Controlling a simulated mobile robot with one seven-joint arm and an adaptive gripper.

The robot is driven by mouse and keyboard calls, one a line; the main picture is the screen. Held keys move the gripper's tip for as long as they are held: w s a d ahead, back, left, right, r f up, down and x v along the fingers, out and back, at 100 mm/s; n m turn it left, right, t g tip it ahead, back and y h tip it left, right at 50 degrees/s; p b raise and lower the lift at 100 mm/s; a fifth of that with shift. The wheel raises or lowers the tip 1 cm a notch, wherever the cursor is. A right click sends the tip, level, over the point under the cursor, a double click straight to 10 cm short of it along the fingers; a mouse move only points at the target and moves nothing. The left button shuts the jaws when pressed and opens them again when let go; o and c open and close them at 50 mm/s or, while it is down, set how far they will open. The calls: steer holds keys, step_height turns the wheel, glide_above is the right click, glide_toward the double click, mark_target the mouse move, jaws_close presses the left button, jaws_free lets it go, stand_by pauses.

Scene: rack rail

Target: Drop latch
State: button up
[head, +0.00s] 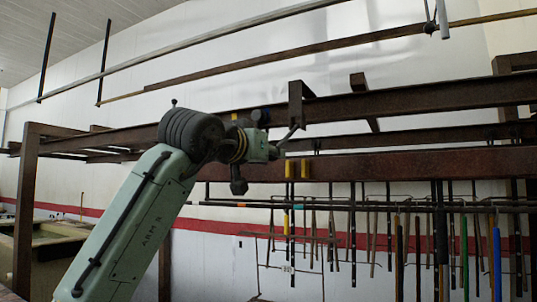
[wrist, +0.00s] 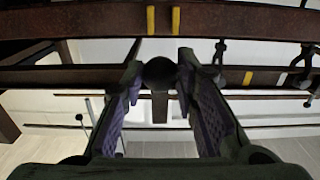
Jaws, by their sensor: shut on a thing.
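My gripper (head: 289,138) is raised at the rusty rack rails, just below a dark bracket (head: 296,103) that hangs on the upper rail. In the wrist view the two purple-lined fingers (wrist: 159,56) stand either side of a dark round-ended piece (wrist: 159,73), apparently the latch. The gripper is shut on this piece. Most of the piece is hidden, and I cannot tell its angle. Two yellow marks (head: 297,168) on the lower rail are below my gripper; they show at the top of the wrist view (wrist: 163,19).
The upper rail (head: 420,100) and lower rail (head: 400,166) run across behind my arm. Several long tools (head: 440,235) hang at the lower right. A rusty post (head: 24,215) and a tank (head: 60,245) stand at the left.

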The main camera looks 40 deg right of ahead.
steer(key=shift+c, duration=0.4)
steer(key=w+d+f, duration=0.3)
steer(key=d+f, duration=0.2)
steer(key=d, duration=0.3)
steer(key=w+d+f, duration=0.4)
steer(key=d+f, duration=0.1)
steer(key=d, duration=0.3)
steer(key=shift+d, duration=0.3)
stand_by(1.2)
steer(key=o, duration=1)
